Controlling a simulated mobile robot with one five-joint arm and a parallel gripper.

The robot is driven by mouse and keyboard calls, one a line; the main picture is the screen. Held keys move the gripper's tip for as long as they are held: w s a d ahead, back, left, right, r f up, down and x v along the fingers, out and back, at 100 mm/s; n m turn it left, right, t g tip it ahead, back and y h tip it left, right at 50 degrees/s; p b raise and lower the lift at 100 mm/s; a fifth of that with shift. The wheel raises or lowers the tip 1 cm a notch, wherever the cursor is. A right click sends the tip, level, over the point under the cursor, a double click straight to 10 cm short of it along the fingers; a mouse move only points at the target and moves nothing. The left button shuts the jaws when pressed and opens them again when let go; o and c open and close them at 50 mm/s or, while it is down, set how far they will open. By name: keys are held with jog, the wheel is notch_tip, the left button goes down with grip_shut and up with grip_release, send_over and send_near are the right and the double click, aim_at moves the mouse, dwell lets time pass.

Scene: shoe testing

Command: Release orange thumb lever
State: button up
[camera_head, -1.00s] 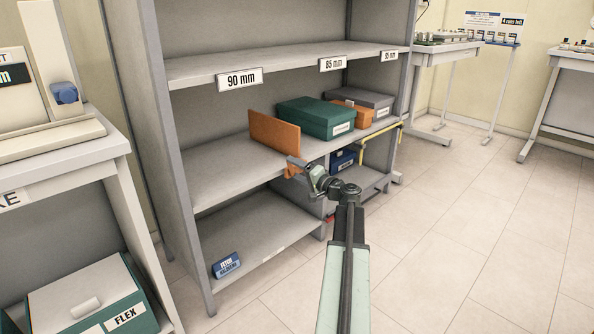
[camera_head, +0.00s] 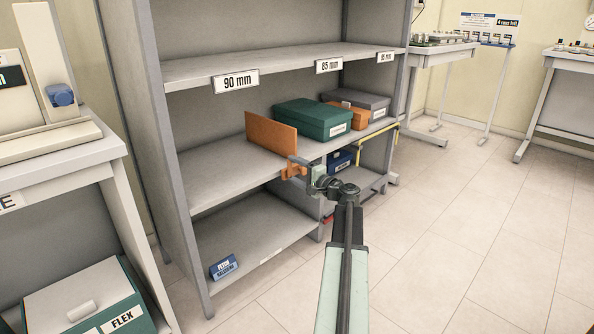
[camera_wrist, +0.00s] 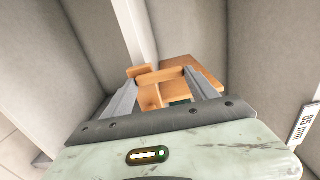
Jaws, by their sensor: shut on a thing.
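An orange upright panel (camera_head: 270,133) stands on the middle shelf at its front, left of the green box. An orange lever-like piece (camera_head: 290,171) sits at the shelf's front edge below the panel's right end. My gripper (camera_head: 298,168) is at this piece, with its jaws shut on it. In the wrist view the two grey fingers of my gripper (camera_wrist: 165,86) lie on either side of the orange lever piece (camera_wrist: 160,76). The panel (camera_wrist: 190,72) shows behind it to the right. The exact contact is partly hidden by the wrist body.
The shelf board (camera_head: 215,178) left of the panel is bare. A green box (camera_head: 312,117), an orange box (camera_head: 360,112) and a grey box (camera_head: 362,99) stand to the right. A blue box (camera_head: 341,160) is below. Open floor (camera_head: 440,230) lies to the right.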

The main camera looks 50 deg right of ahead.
jog(key=o, duration=1.4)
jog(key=shift+d, duration=0.1)
jog(key=shift+c, duration=0.2)
jog(key=s, duration=0.8)
jog(key=shift+a, duration=0.35)
jog(key=shift+w, duration=0.1)
